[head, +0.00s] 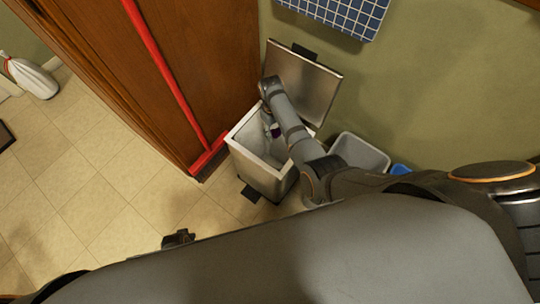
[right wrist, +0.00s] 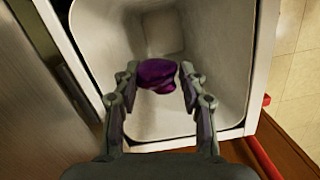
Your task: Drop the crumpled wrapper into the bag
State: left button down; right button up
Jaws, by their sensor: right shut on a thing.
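The crumpled wrapper (right wrist: 157,75) is dark purple. My right gripper (right wrist: 159,84) is shut on it, with one finger on each side. In the right wrist view the wrapper is over the open mouth of a bin with a pale grey inside (right wrist: 225,45). In the head view the right arm reaches down to this bin (head: 262,176), and the wrapper is a small dark spot at its mouth (head: 276,131). I cannot tell whether the pale inside is a bag. A dark part at my body's lower edge may be my left gripper (head: 178,238); its jaws are unclear.
The bin's metal lid (head: 303,82) stands open behind the arm. A grey open bin (head: 359,153) and a blue object (head: 400,169) are to the right. A red bar (head: 165,72) is by the wooden cabinet. A white bag-like object (head: 34,79) lies far left.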

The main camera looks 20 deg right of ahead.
jog(key=o, duration=0.9)
jog(key=r, duration=0.4)
jog(key=w+r, duration=0.1)
jog(key=r, duration=0.7)
jog(key=shift+w+a, duration=0.15)
jog(key=shift+a, duration=0.15)
